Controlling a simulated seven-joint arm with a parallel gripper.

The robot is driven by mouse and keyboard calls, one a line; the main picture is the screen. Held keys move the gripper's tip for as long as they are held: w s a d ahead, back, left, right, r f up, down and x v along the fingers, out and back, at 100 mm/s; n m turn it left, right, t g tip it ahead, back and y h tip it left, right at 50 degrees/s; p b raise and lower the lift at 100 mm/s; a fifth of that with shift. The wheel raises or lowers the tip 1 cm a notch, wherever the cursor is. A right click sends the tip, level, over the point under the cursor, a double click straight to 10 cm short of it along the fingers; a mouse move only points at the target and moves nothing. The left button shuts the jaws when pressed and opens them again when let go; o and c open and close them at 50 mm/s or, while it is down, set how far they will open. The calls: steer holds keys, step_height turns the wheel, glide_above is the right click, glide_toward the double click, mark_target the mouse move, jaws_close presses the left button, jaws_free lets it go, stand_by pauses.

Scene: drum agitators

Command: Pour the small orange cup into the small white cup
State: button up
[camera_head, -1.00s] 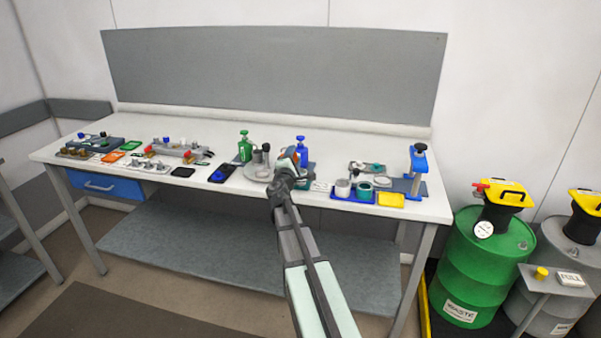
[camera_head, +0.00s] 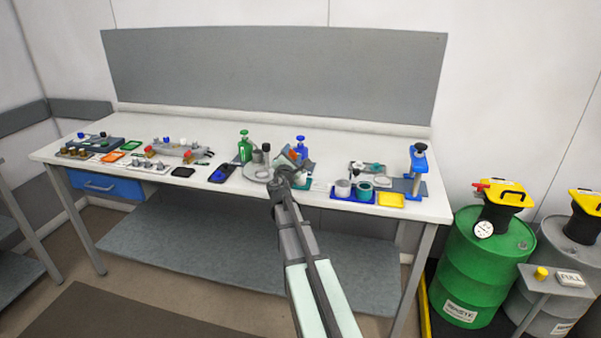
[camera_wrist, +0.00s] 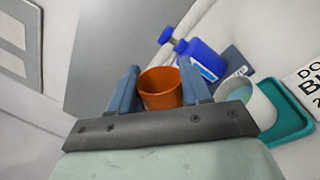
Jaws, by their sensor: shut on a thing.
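The small orange cup (camera_wrist: 161,88) is between the two fingers of my gripper (camera_wrist: 160,90) in the wrist view, and the fingers are shut on it. The wrist view is tilted, and the inside of the cup shows at its mouth. In the head view my gripper (camera_head: 293,162) is over the middle of the bench, tilted, with only a bit of orange showing.
A teal tray (camera_wrist: 297,118) lies under the white cup. A blue pump bottle (camera_head: 301,146) stands just behind my gripper, and a green bottle (camera_head: 245,147) stands left. A blue tray (camera_head: 340,195) with containers is to the right. The back of the bench is clear.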

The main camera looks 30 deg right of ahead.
steer(key=shift+w+a+f+n, duration=0.2)
steer(key=shift+w+a+n, duration=0.15)
steer(key=shift+n, duration=0.55)
steer(key=shift+w+a+f+n, duration=0.15)
steer(key=shift+w+a+n, duration=0.4)
steer(key=shift+n, duration=0.35)
steer(key=f, duration=0.1)
steer(key=f+n, duration=0.1)
steer(key=w+a+f, duration=0.1)
steer(key=shift+f+n+y, duration=0.3)
steer(key=shift+n+y, duration=0.1)
steer(key=shift+w+a+r+n, duration=0.25)
steer(key=shift+w+r+n, duration=0.05)
steer(key=shift+r+n, duration=0.1)
steer(key=shift+w+a+r+n, duration=0.4)
steer(key=shift+w+a+n, duration=0.05)
steer(key=shift+n, duration=0.3)
steer(key=shift+w+a+r+n, duration=0.4)
steer(key=shift+n, duration=0.35)
